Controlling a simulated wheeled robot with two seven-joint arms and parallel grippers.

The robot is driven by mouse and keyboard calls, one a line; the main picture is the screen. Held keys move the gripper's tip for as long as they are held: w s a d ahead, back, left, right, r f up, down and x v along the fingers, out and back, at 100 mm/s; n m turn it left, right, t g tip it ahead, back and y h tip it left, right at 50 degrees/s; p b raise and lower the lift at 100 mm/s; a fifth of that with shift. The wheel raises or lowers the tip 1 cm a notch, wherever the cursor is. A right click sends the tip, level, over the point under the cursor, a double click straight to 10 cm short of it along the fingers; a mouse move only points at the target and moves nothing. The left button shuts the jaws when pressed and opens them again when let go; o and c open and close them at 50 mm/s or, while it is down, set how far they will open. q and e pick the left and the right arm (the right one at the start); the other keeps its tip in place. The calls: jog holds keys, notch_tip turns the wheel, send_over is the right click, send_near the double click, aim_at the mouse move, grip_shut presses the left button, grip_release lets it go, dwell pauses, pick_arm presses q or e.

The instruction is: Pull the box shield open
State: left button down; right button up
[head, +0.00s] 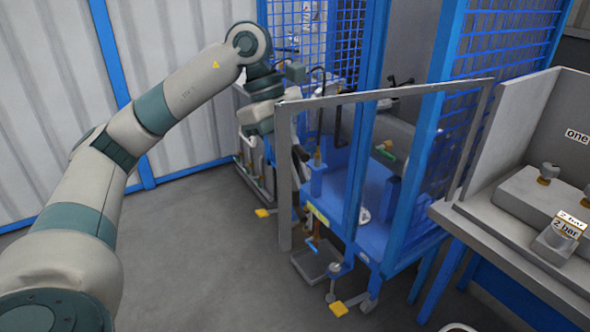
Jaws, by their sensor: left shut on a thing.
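The box shield (284,190) is a grey metal frame with a see-through pane, standing in front of the blue machine (395,215). Its top bar runs to the right toward the grey side panel, and its left post hangs down toward the floor. My left arm reaches in from the left, and my left gripper (297,145) is at the upper part of the left post. It is shut on the shield's edge; the fingertips are partly hidden behind the post. My right gripper is out of view.
A grey workbench (495,240) with a fixture marked "2 bar" (562,232) stands at the right. Blue mesh fencing (505,45) rises behind. The floor (200,260) at the left is clear.

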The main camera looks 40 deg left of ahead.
pick_arm(q)
jog(key=c, duration=1.9)
grip_release()
jog(key=shift+c, duration=0.2)
jog(key=shift+o, duration=0.9)
jog(key=shift+w+d, duration=0.15)
jog(key=shift+r, duration=0.1)
jog(key=p+v, duration=0.2)
jog(key=v, duration=1.5)
jog(key=shift+p, duration=0.3)
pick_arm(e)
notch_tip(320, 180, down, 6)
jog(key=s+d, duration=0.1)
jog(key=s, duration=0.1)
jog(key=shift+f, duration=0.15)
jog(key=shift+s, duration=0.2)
